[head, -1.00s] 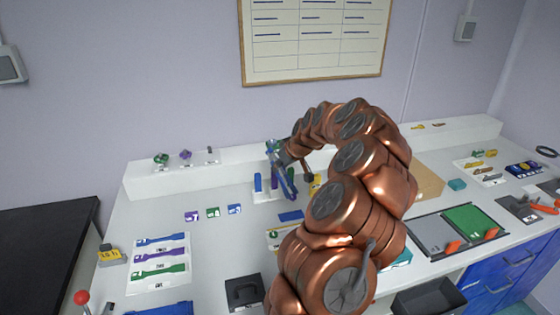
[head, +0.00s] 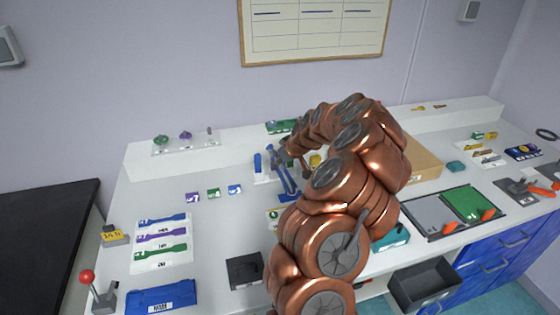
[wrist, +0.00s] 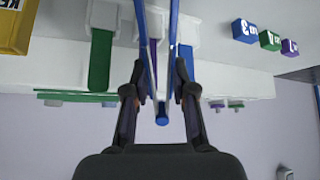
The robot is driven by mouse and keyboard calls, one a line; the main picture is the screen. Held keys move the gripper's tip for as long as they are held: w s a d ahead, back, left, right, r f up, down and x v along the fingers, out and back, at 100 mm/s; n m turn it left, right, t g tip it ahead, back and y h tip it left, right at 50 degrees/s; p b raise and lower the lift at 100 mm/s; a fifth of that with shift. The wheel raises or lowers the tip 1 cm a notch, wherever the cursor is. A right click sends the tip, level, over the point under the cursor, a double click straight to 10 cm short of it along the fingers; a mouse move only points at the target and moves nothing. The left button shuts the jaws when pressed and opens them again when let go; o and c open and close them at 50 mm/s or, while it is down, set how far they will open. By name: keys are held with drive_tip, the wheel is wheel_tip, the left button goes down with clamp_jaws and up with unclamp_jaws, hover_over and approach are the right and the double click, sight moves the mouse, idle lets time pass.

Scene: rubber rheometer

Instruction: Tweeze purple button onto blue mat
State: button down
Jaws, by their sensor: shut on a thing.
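My gripper (wrist: 160,95) is shut on the blue tweezers (wrist: 153,45). Their two legs spread away from the fingers and run out of the wrist view's top edge. In the head view the tweezers (head: 283,175) hang tilted in front of the white rack, and my arm hides most of the gripper. A purple button (head: 185,135) sits on a clear plate on the back ledge, left of the tweezers and apart from them. A flat blue piece (head: 160,298) with a white label lies at the front left; I cannot tell if it is the mat.
Small purple (head: 192,197), green (head: 213,193) and blue (head: 235,189) labelled blocks stand left of the rack. A white sheet with coloured strips (head: 163,262) and a dark box (head: 245,270) lie nearer. A cardboard box (head: 425,160) stands right of my arm.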

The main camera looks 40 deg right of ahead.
drive_tip(key=c, duration=1.4)
unclamp_jaws()
drive_tip(key=shift+r, duration=0.1)
drive_tip(key=shift+r+b, duration=0.9)
drive_tip(key=shift+r, duration=4.1)
